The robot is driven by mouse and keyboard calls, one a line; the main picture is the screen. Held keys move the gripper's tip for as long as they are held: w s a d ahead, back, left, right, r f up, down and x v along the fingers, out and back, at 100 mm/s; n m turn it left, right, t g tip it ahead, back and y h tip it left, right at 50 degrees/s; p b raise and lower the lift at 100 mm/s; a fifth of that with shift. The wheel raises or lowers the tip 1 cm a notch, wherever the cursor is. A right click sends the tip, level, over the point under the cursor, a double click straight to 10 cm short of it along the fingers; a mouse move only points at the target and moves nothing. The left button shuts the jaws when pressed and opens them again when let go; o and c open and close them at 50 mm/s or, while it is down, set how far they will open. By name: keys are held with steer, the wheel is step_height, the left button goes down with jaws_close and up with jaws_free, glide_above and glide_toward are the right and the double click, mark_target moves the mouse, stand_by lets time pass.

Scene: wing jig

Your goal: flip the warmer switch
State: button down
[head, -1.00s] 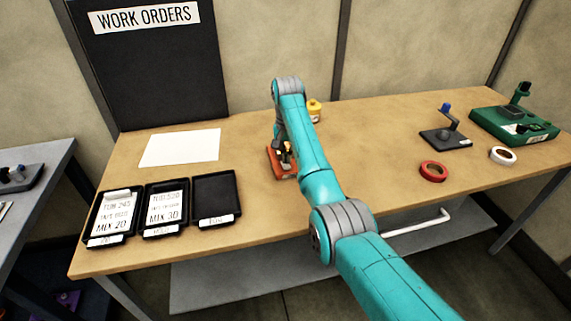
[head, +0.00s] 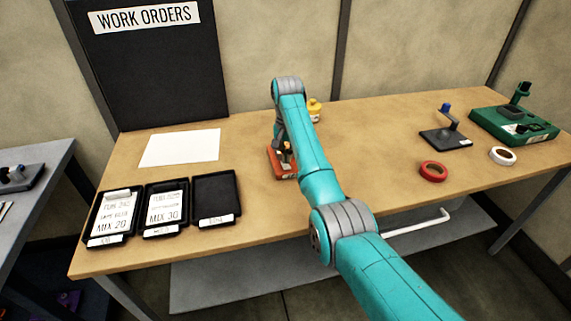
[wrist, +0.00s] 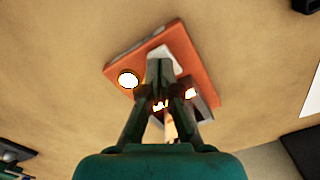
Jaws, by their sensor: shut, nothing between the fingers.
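The warmer looks to be the orange-red box (head: 277,165) on the wooden bench, partly hidden behind my arm in the head view. In the wrist view the orange box (wrist: 190,57) lies just beyond my fingers, with a round white spot (wrist: 128,80) on one side and a small bright patch (wrist: 191,93) on a dark part. My gripper (wrist: 160,68) is shut and empty, its fingertips over the box. In the head view my gripper (head: 285,158) is low at the box. I cannot tell whether the tips touch it. The switch and its position cannot be made out.
A yellow bottle (head: 314,109) stands behind my arm. Three black trays (head: 214,183) and a white sheet (head: 180,147) lie to the left. Red tape (head: 433,171), white tape (head: 503,155), a dark fixture (head: 446,137) and a green device (head: 514,127) are to the right.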

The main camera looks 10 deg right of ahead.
mark_target(287, 166)
steer(key=shift+f, duration=1.3)
stand_by(0.9)
steer(key=shift+r, duration=3.55)
